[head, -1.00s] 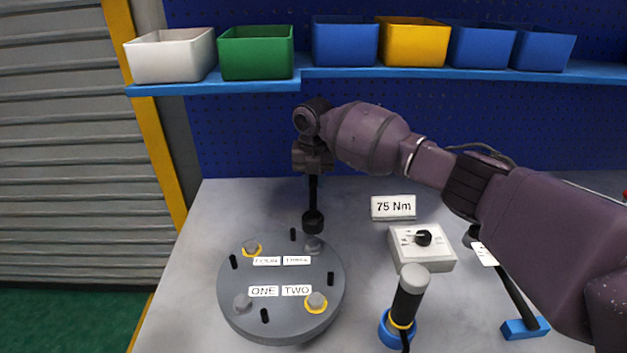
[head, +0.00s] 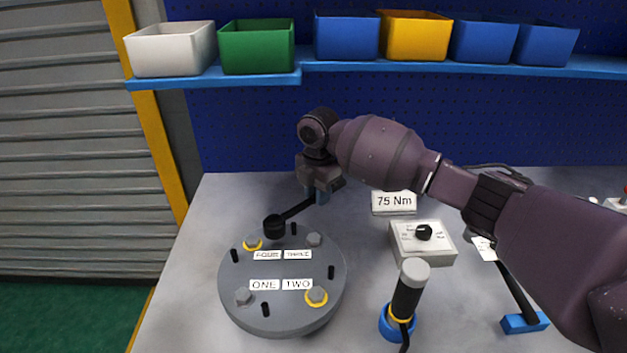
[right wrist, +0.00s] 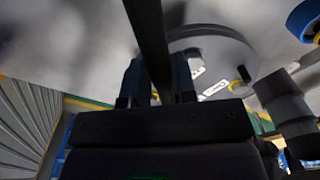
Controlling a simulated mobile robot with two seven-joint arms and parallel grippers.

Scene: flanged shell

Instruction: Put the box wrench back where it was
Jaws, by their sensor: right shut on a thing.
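The box wrench (head: 296,209) is a black bar with a round black head (head: 274,227). My right gripper (head: 318,192) is shut on its bar, which also shows in the right wrist view (right wrist: 148,35). The bar slants down to the left, and its head is by the back-left bolt (head: 253,243) of the grey flanged shell (head: 282,325). I cannot tell whether the head touches the shell. Labels on the shell read ONE, TWO, THREE and FOUR. My left gripper is not in view.
A hand tool (head: 408,290) stands in a blue ring holder at front. Behind it are a control box (head: 422,243) with a knob and a "75 Nm" sign (head: 394,202). A long black tool (head: 512,285) rests by a blue block (head: 525,323). Bins line the shelf (head: 430,68).

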